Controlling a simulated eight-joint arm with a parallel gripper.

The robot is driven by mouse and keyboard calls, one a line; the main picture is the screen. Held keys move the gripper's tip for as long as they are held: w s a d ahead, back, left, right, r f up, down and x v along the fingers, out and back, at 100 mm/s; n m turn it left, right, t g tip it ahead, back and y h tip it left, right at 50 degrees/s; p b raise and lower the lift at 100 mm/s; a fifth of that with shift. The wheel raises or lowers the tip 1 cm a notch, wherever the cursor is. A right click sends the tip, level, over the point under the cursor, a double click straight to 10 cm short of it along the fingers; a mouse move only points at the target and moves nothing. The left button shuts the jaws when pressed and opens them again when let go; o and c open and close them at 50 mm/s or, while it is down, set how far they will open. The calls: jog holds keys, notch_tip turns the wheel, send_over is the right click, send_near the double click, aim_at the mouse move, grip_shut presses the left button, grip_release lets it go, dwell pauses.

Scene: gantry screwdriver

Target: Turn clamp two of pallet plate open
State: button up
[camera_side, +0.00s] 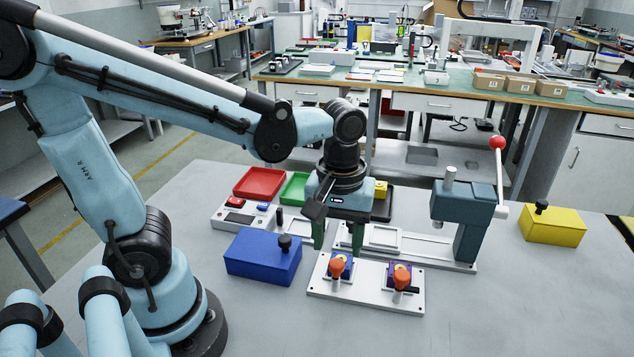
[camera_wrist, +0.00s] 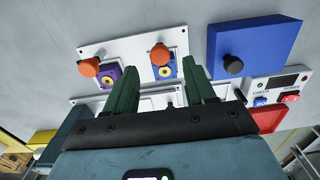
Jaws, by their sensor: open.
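The white pallet plate (camera_side: 365,294) lies on the grey table in front of my gripper, and it also shows in the wrist view (camera_wrist: 112,49). It carries two clamps with orange knobs: the left clamp (camera_side: 338,265) over a blue part, the right clamp (camera_side: 400,276) over a purple part. No number shows on either. My gripper (camera_side: 338,240) points down, open and empty, just behind and above the left clamp. In the wrist view, that clamp's knob (camera_wrist: 160,54) appears ahead of the gap between my fingers (camera_wrist: 162,74); the other knob (camera_wrist: 89,67) is to the left.
A blue box (camera_side: 263,258) with a black knob stands left of the plate. A teal press (camera_side: 470,220) with a red-balled lever stands right. A yellow box (camera_side: 552,226), red tray (camera_side: 259,182), green tray (camera_side: 294,187) and button panel (camera_side: 236,215) surround. The front table is clear.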

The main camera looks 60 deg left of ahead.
aim_at(337, 262)
jog(key=shift+f, duration=2)
grip_shut()
